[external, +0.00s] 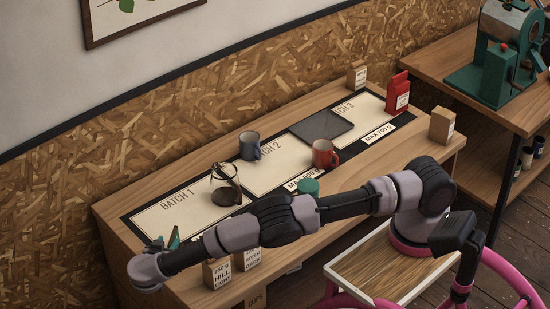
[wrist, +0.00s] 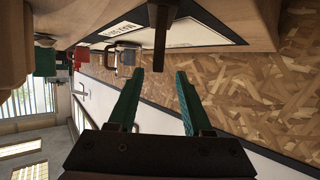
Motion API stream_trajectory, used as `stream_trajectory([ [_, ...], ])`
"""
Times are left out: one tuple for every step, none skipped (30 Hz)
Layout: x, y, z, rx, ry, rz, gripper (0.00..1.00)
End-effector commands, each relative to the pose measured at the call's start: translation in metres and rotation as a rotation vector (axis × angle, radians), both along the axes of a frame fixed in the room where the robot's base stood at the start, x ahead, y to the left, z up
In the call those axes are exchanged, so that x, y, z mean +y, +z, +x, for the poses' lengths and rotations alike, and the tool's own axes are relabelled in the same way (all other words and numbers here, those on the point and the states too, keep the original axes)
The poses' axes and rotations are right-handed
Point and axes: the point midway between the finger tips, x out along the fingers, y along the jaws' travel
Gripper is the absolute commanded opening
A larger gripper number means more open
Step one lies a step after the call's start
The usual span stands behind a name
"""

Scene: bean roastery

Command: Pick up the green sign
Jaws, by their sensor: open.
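I cannot make out a green sign for certain in either view. A round green thing (external: 308,187) is on the table beside the red mug, partly behind my arm; its shape is unclear. My gripper (external: 164,240) is at the left end of the table, by the "BATCH 1" panel. Its teal fingers stand apart in the wrist view (wrist: 160,71), with nothing between them. Just beyond the fingertips is a dark upright bar (wrist: 160,28); I cannot tell what it is.
The wooden table (external: 115,212) holds a glass carafe (external: 226,183), a grey mug (external: 249,146), a red mug (external: 325,154), a dark flat slab (external: 322,126), a red bag (external: 397,92) and several labelled boxes. A chipboard wall (external: 130,140) runs behind. My arm crosses the front.

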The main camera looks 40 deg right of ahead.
Motion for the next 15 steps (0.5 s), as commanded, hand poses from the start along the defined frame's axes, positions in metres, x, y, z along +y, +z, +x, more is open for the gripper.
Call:
stream_trajectory([
  [-0.007,-0.003,0.005,0.003,-0.002,-0.003,0.5],
  [-0.009,-0.004,0.007,0.002,-0.001,-0.002,0.5],
  [-0.013,-0.006,0.01,0.002,-0.001,-0.002,0.5],
  [-0.015,-0.008,0.012,0.002,0.0,-0.002,0.5],
  [-0.017,-0.009,0.013,0.002,0.0,-0.002,0.5],
  [-0.018,-0.01,0.015,0.002,0.0,-0.001,0.5],
  [-0.02,-0.01,0.016,0.002,0.0,-0.001,0.5],
  [-0.021,-0.011,0.017,0.002,0.0,-0.001,0.5],
  [-0.024,-0.012,0.019,0.003,-0.001,-0.001,0.5],
  [-0.027,-0.013,0.021,0.004,-0.001,-0.002,0.5],
  [-0.031,-0.014,0.023,0.005,-0.003,-0.001,0.5],
  [-0.036,-0.016,0.026,0.005,-0.003,-0.001,0.5],
  [-0.04,-0.017,0.029,0.005,-0.003,-0.001,0.5],
  [-0.044,-0.018,0.031,0.004,-0.003,-0.001,0.5],
  [-0.048,-0.021,0.035,0.005,-0.002,-0.002,0.5],
])
